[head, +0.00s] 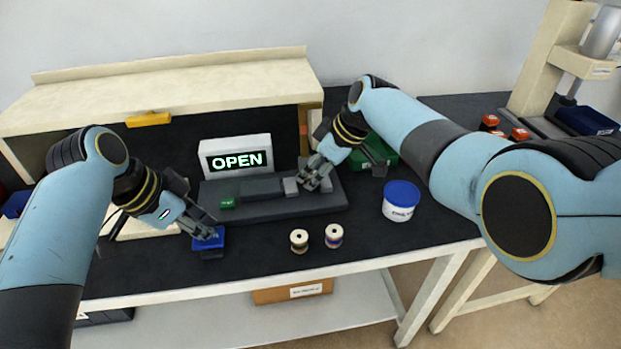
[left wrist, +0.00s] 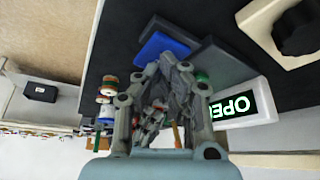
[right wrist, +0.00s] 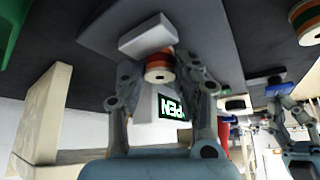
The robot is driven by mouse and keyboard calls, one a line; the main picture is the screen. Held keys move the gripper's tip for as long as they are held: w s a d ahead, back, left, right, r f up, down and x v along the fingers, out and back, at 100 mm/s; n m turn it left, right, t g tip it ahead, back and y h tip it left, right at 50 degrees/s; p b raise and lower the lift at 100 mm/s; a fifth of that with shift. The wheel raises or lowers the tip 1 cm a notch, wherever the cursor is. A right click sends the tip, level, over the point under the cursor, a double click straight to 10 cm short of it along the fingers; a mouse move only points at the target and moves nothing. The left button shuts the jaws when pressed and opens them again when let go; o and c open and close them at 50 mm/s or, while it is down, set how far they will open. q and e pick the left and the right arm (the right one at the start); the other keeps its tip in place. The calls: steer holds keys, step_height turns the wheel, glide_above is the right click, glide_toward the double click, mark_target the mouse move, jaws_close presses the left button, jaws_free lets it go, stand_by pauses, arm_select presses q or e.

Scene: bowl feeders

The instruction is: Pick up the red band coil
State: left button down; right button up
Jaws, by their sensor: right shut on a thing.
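The red band coil (right wrist: 158,70) shows in the right wrist view between the fingertips of my right gripper (right wrist: 160,62), which is shut on it. It is just beside a light grey block (right wrist: 147,36). In the head view my right gripper (head: 313,181) is over the right part of the grey fixture (head: 330,199) and hides the coil. My left gripper (head: 210,226) is low by the blue box (head: 206,240). Its fingertips look close together in the left wrist view (left wrist: 174,66), and their opening is unclear.
Two more coils stand near the table's front edge, one on the left (head: 299,241) and one on the right (head: 333,236). A white tub with a blue lid (head: 401,200) is right of them. A lit OPEN sign (head: 236,158) stands behind the fixture. The front right tabletop is clear.

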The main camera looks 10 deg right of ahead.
mark_target(313, 174)
arm_select(q)
steer(key=shift+s+f, duration=0.1)
arm_select(e)
step_height(313, 174, up, 10)
jaws_close()
